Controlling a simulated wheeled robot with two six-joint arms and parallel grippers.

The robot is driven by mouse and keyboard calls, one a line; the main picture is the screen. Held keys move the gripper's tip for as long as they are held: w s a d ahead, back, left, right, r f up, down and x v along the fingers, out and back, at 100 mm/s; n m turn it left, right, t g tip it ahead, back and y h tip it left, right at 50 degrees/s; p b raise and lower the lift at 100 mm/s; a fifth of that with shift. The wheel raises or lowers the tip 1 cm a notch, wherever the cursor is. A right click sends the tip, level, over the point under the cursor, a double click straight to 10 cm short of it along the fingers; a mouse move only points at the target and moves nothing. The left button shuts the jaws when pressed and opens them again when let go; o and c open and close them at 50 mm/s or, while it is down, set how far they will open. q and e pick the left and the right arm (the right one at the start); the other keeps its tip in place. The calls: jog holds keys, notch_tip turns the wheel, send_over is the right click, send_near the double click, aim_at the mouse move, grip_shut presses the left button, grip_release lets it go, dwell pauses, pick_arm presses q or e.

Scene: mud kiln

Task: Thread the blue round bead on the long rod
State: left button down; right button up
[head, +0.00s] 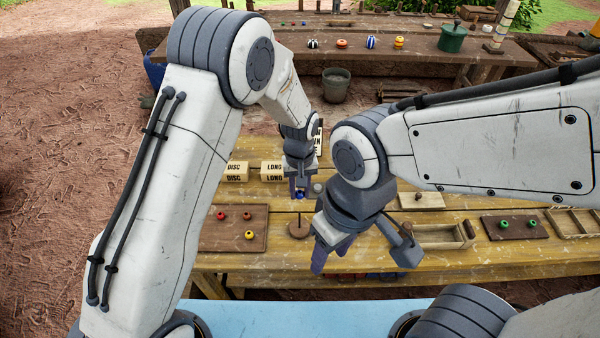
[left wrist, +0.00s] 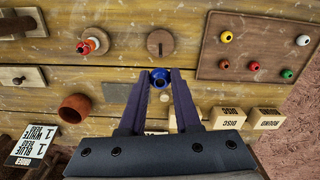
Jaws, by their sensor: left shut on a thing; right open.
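The blue round bead (head: 299,195) is between the fingertips of my left gripper (head: 300,188), which is shut on it above the table. The bead also shows in the left wrist view (left wrist: 160,78). A round wooden base with an upright rod (head: 298,228) stands just nearer than the bead in the head view. In the left wrist view the base (left wrist: 160,42) is beyond the fingertips, apart from the bead. A second round base with red and white beads (left wrist: 92,42) stands beside it. My right gripper (head: 332,254) is open and empty, to the right of the first base.
A brown board (head: 210,240) with several small beads lies left of the rod base. Blocks lettered DISC and LONG (head: 272,167) stand behind. A reddish cup (left wrist: 78,108) is near my left gripper. My right arm hides part of the table.

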pick_arm(q)
jog(key=shift+a, duration=0.1)
dwell(0.3)
jog(key=shift+s+f, duration=0.1)
jog(key=shift+f, duration=0.05)
notch_tip(320, 180, down, 4)
jog(key=b, duration=0.3)
jog(key=shift+f, duration=0.2)
jog(key=shift+f+b, duration=0.4)
jog(key=shift+f, duration=0.1)
jog(key=shift+f, duration=0.25)
dwell(1.0)
jog(key=shift+f+b, duration=0.9)
jog(key=shift+f, duration=0.35)
dwell(0.4)
dwell(0.7)
